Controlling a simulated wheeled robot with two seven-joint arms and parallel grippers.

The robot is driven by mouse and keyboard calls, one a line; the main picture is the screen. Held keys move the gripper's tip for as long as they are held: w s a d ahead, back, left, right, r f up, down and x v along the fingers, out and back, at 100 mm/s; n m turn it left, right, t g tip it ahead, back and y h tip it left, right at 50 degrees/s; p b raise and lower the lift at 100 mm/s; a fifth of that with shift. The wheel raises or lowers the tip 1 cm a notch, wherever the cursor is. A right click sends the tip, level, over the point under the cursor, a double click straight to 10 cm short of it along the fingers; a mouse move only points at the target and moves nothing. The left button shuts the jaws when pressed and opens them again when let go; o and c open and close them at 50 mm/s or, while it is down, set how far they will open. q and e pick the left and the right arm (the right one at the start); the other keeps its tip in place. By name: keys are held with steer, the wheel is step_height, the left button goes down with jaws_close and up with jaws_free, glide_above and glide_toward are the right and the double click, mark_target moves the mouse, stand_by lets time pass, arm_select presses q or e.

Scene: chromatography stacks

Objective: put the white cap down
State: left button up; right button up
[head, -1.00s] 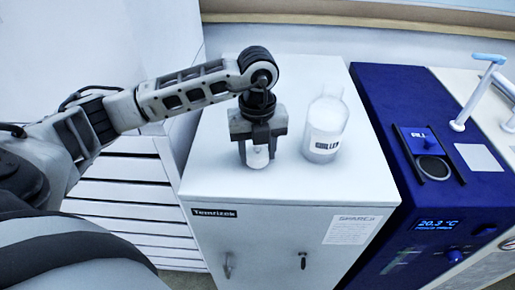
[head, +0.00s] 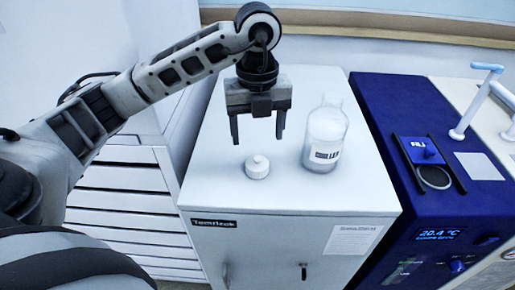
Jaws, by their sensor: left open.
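The white cap (head: 257,167) sits on the white cabinet top (head: 290,190), in front of and to the left of the bottle. My left gripper (head: 258,139) is open and empty above the cap, fingers pointing down, apart from it. A clear bottle (head: 325,136) with a dark-printed label stands upright on the cabinet to the right of the gripper. My right gripper is not in view.
A blue instrument (head: 405,105) with a display and a round well (head: 434,177) stands right of the cabinet. Beyond it is a beige unit with a pale blue handle (head: 474,101). The cabinet top's front left is clear.

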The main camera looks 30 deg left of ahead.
arm_select(q)
step_height(320, 180, up, 4)
steer(key=shift+f, duration=0.2)
stand_by(0.5)
